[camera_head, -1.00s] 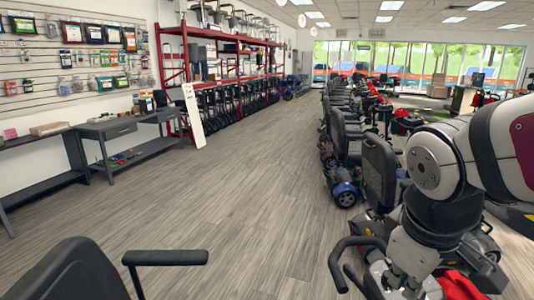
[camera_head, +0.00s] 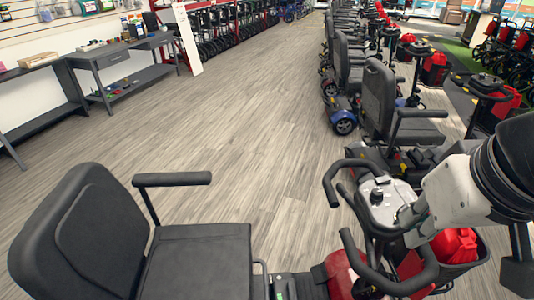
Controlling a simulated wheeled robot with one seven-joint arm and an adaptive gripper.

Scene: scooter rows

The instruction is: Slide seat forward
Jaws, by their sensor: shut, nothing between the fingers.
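The nearest scooter's black seat is at the lower left, with its cushion (camera_head: 200,262) facing right and its backrest (camera_head: 75,235) upright on the left. One armrest (camera_head: 172,180) shows on its far side. A rail-like edge shows at the cushion's right side; any lever under the seat is hidden or too small to tell. My gripper (camera_head: 407,217) is at the right, small and partly hidden at the end of my white arm. It looks shut and empty, over or beside the scooter's grey tiller console (camera_head: 382,197), well apart from the seat. I cannot tell whether it touches the console.
Black handlebars (camera_head: 375,268) and a red basket item (camera_head: 455,247) crowd the area around my gripper. Another scooter seat (camera_head: 385,105) stands behind, in a row of several. Grey workbenches (camera_head: 110,60) line the left wall. The wooden floor (camera_head: 220,115) between is clear.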

